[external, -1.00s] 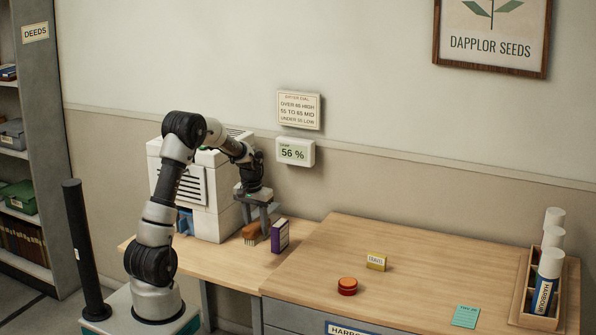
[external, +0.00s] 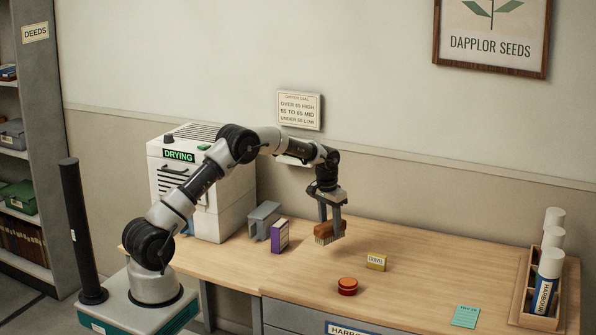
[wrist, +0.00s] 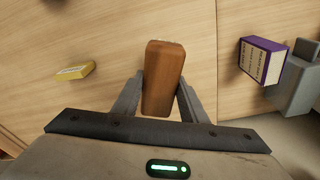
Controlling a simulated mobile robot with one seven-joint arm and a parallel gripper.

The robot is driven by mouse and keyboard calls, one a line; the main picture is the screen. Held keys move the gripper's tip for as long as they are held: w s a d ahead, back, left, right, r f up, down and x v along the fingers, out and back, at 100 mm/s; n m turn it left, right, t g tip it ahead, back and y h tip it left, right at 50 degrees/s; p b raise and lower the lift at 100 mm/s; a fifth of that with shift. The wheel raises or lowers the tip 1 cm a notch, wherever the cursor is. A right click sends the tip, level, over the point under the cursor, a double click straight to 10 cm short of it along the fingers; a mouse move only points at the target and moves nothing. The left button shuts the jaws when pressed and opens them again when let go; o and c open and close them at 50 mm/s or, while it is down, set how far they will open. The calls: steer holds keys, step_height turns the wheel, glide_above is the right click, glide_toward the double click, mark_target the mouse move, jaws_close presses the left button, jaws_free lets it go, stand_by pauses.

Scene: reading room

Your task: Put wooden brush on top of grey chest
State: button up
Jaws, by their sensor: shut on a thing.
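The wooden brush (external: 328,231) is held in my gripper (external: 330,227), whose two fingers close on its brown wooden back. Its pale bristles point down in the external view. The grey chest (external: 290,318) has grey drawer fronts and a broad light wooden top (external: 425,270). The brush is over the back left part of this top. I cannot tell for sure whether the bristles touch it.
A yellow block (external: 376,262) and a red round tin (external: 347,286) lie on the chest top. A purple book (external: 280,236) and a grey holder (external: 263,221) stand at left by the white dryer (external: 207,215). A rack of tubes (external: 525,300) is at the right.

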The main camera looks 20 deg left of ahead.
mark_target(330, 240)
steer(key=shift+f, duration=2.7)
steer(key=shift+f+b, duration=0.2)
steer(key=shift+b, duration=0.15)
steer(key=o, duration=1.1)
steer(key=shift+o, duration=0.2)
